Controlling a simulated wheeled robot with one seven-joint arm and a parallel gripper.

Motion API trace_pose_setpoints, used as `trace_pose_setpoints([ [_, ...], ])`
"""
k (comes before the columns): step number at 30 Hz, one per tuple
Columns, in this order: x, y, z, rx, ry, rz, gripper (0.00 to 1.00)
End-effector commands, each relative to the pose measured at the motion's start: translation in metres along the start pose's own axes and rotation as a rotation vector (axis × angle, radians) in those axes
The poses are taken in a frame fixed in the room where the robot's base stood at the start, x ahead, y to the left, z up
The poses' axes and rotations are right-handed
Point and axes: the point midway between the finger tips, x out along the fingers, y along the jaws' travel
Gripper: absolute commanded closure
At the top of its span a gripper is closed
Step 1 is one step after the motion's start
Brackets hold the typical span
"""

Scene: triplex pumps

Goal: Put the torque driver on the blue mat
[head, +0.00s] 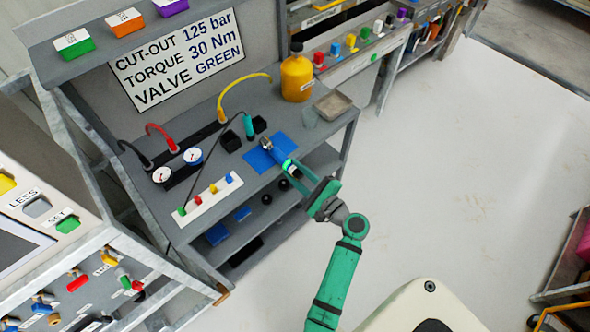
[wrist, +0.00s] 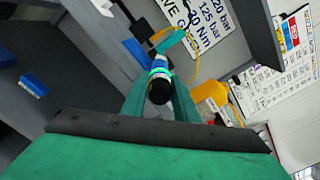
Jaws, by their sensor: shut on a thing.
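The torque driver (head: 280,156) has a blue body, a metal tip, a bright green ring and a black end. My gripper (head: 292,170) is shut on it near the ring. In the wrist view the driver (wrist: 159,80) shows end-on between my two fingers (wrist: 160,92). The blue mat (head: 286,142) lies on the grey bench top, and the driver's tip end is over it in the head view. The driver and fingers hide part of the mat. I cannot tell whether the driver touches it.
A yellow bottle (head: 297,75) and a shallow tray (head: 333,105) stand on the bench behind the mat. A teal tool (head: 249,127) stands left of the mat. A white strip with coloured knobs (head: 208,199) lies nearer the front.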

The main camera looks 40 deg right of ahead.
Motion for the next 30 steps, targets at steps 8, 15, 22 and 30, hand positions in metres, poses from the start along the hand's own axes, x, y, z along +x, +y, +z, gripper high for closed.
trace_pose_setpoints([
  [8,0.000,0.001,-0.001,-0.001,0.000,0.000,0.55],
  [15,0.000,-0.001,0.001,-0.001,0.000,-0.001,0.55],
  [22,-0.016,-0.005,0.005,-0.001,0.000,-0.002,0.55],
  [30,-0.068,-0.005,0.005,-0.001,0.002,-0.002,0.55],
])
